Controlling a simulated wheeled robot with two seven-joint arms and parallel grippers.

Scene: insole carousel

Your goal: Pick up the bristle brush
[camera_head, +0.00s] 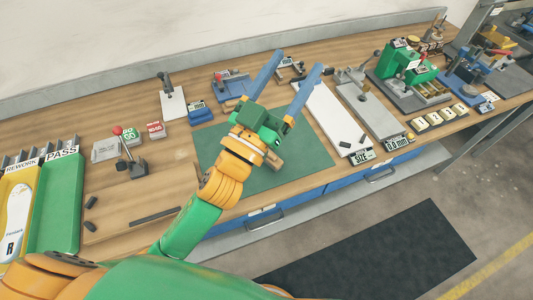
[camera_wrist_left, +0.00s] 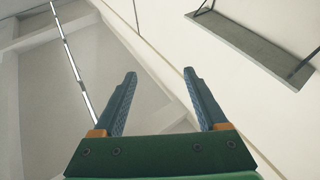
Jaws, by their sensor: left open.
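My left gripper (camera_head: 299,60) is open and empty, with its two blue fingers spread and pointing up and away over the back of the bench. In the left wrist view the open fingers (camera_wrist_left: 160,73) have only wall and ceiling behind them. A small tan wooden piece (camera_head: 276,161) shows on the green mat (camera_head: 237,172), just beside my left wrist. It may be the bristle brush, but the wrist covers part of it and I cannot make out bristles. My right gripper is not in view.
A white board (camera_head: 325,115) and a grey fixture (camera_head: 372,110) stand right of the mat. The PASS tray (camera_head: 55,205) is far left. The mat's front is largely clear.

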